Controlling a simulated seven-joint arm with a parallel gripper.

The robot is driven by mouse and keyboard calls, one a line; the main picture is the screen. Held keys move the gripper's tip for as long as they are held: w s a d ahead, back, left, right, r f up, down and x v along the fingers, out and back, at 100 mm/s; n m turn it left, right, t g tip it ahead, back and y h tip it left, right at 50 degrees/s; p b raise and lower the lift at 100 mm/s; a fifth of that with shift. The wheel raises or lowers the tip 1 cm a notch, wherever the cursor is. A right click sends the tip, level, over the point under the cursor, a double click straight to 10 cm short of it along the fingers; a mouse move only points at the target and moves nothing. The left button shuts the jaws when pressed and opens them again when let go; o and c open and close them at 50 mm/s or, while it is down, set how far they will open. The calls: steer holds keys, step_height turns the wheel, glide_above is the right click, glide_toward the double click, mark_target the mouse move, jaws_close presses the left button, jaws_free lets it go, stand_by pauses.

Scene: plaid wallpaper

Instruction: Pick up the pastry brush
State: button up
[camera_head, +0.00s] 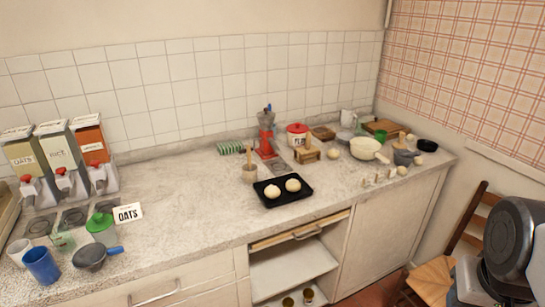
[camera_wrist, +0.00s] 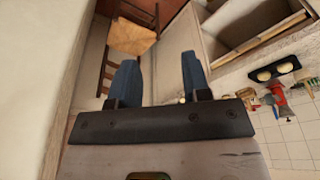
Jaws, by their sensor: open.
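I cannot pick out the pastry brush for certain in either view. A wooden piece with an upright part (camera_head: 306,154) stands behind the tray; both are too small to identify. My gripper (camera_wrist: 159,80) shows in the wrist view with its two blue fingers apart and nothing between them. It is away from the counter items. In the head view only part of my arm shows at lower right.
The counter (camera_head: 190,229) has free room left of the tray, which holds two pale dough balls. A red grinder (camera_head: 266,137), a cream pan (camera_head: 364,149) and a green-lidded jar (camera_head: 102,229) stand on it. A wooden chair (camera_head: 440,279) is right of the counter, near my arm.

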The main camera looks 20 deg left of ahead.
steer(key=w+a+r+n, duration=0.1)
steer(key=w+a+r, duration=0.3)
steer(key=w, duration=0.4)
steer(key=w+a+r+n, duration=0.1)
steer(key=w+a+r, duration=0.2)
steer(key=w, duration=0.6)
steer(key=w+a+r+n+g, duration=0.1)
steer(key=w+a+r, duration=0.1)
steer(key=w+a, duration=0.45)
steer(key=n+g, duration=0.2)
steer(key=n, duration=0.4)
glide_toward(249, 145)
steer(key=f, duration=0.5)
steer(key=shift+d+f, duration=0.2)
steer(key=shift+d, duration=0.15)
steer(key=shift+a+f, duration=0.15)
steer(key=shift+a, duration=0.1)
